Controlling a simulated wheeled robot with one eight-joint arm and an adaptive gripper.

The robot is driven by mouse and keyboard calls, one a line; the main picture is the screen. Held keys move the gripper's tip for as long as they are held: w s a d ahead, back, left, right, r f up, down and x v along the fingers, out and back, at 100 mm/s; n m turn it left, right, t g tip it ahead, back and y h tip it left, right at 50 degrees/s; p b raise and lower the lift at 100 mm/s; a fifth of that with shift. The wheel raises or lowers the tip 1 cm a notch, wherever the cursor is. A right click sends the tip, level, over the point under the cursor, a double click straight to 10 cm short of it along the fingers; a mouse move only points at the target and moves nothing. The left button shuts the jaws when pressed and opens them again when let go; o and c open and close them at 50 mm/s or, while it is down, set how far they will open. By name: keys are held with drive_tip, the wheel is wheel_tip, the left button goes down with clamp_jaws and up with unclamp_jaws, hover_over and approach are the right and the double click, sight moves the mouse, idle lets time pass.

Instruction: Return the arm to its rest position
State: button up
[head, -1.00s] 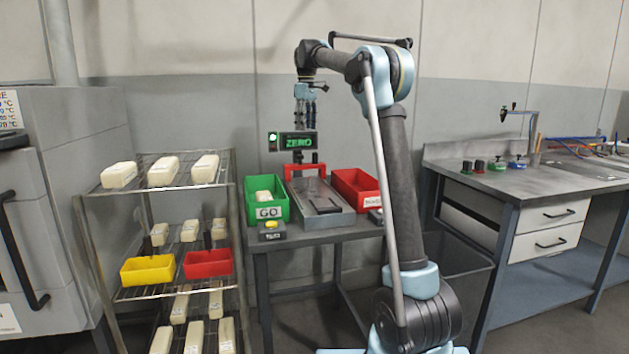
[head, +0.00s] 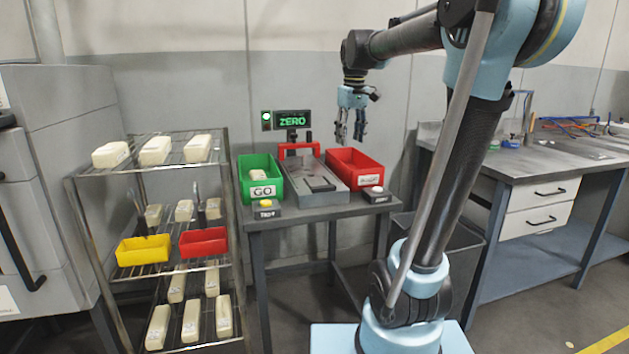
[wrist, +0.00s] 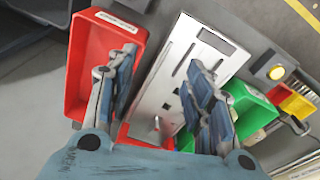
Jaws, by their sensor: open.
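My gripper (head: 351,132) hangs pointing down above the back right of the small gauge table in the head view, near the red NO-GO bin. In the wrist view my gripper (wrist: 165,95) shows its two fingers spread wide with nothing between them. My blue and dark arm (head: 465,165) rises on the right and reaches left over the bench. Below the fingers in the wrist view is the grey metal fixture plate (wrist: 165,75). The red bin (wrist: 98,55) lies to its left and the green bin (wrist: 252,115) to its right, both apart from the fingers.
The table holds the green GO bin (head: 259,178) with a pale block inside, the red bin (head: 352,171), the fixture (head: 312,182) and a ZERO display (head: 292,121). A wire rack (head: 160,258) with pale blocks stands left. A workbench (head: 535,165) stands right.

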drive_tip(key=s+d+f+m, duration=0.2)
drive_tip(key=s+d+f, duration=0.2)
drive_tip(key=s+f, duration=0.9)
drive_tip(key=s+d+f+m+t, duration=0.1)
drive_tip(key=s+d+f+m, duration=0.2)
drive_tip(key=s+f, duration=1)
drive_tip(key=shift+s+d+f+m, duration=0.25)
drive_tip(key=shift+d+f+m, duration=0.1)
drive_tip(key=shift+f, duration=0.45)
drive_tip(key=shift+w+f, duration=0.2)
drive_tip(key=shift+w, duration=0.3)
